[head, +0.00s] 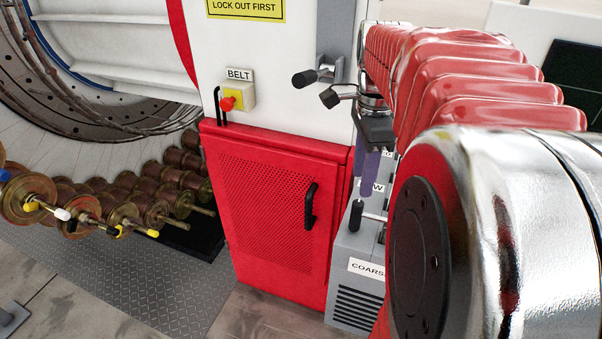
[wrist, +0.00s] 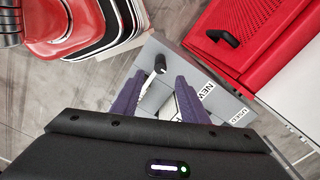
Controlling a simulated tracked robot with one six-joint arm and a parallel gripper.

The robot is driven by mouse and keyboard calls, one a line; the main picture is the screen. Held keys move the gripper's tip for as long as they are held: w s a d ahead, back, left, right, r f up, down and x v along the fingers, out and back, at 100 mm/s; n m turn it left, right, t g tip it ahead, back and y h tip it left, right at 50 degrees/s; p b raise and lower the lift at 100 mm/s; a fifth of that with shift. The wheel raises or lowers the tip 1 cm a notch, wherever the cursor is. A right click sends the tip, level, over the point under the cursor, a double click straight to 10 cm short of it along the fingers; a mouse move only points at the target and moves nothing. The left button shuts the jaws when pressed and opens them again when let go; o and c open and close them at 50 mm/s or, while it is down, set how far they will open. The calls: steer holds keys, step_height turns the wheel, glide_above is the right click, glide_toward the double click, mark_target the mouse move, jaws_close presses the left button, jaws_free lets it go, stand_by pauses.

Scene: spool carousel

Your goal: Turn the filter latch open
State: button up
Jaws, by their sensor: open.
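A lever with a black grip (head: 356,215) and a metal rod stands out from a grey box (head: 349,258); it looks like the filter latch. In the wrist view the black grip (wrist: 160,64) shows just beyond and between my fingertips, with its metal rod running down the picture between the fingers. My gripper (head: 366,176) has purple fingers pointing down, above the lever in the head view. In the wrist view my gripper (wrist: 160,84) is open, with nothing held. I cannot tell whether a finger touches the lever. The arm hides much of the box in the head view.
A red perforated cabinet (head: 268,215) with a black handle stands left of the box. A grey plate with a black-gripped lever (head: 305,78) and a yellow belt switch (head: 237,97) are above it. Copper spools (head: 150,205) stand at the left. Labels read COARSE, NEW, USED.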

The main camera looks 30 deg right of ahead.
mark_target(354, 219)
steer(key=shift+f, duration=0.15)
step_height(354, 219, down, 14)
steer(key=shift+r, duration=0.2)
stand_by(0.5)
steer(key=shift+c, duration=0.2)
jaws_close()
steer(key=shift+a, duration=0.25)
steer(key=shift+d, duration=0.15)
